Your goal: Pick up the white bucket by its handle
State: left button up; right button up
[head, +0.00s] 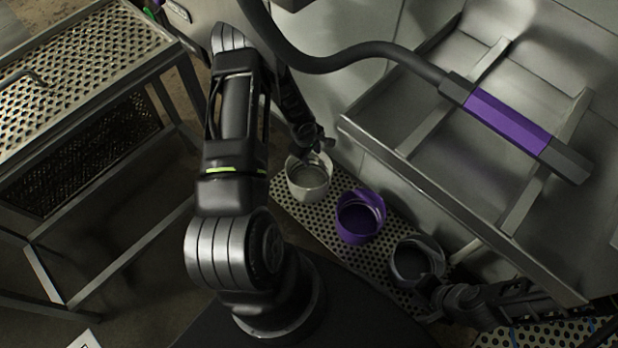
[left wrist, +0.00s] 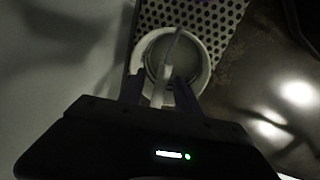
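The white bucket (head: 309,186) stands on a perforated shelf, below my left gripper (head: 312,150). In the left wrist view the bucket (left wrist: 203,75) is seen from above, with its pale handle (left wrist: 172,52) running across its mouth. My left gripper (left wrist: 158,92) has its two dark fingers apart, and the near end of the handle lies between them in the picture. I cannot tell whether the fingers touch it. My right gripper (head: 440,300) is at the lower right by the grey bucket, dark, its fingers unclear.
A purple bucket (head: 360,218) and a grey bucket (head: 416,262) stand in a row with the white one on the perforated shelf (head: 330,232). A metal sink-like tray (head: 400,165) with a purple-gripped hose bar (head: 508,122) overhangs at right. A perforated metal table (head: 85,60) is at left.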

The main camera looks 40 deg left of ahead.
pick_arm(q)
jog(key=shift+w+f, duration=0.25)
jog(key=shift+f, duration=0.9)
jog(key=shift+c, duration=0.4)
grip_shut()
dwell(0.5)
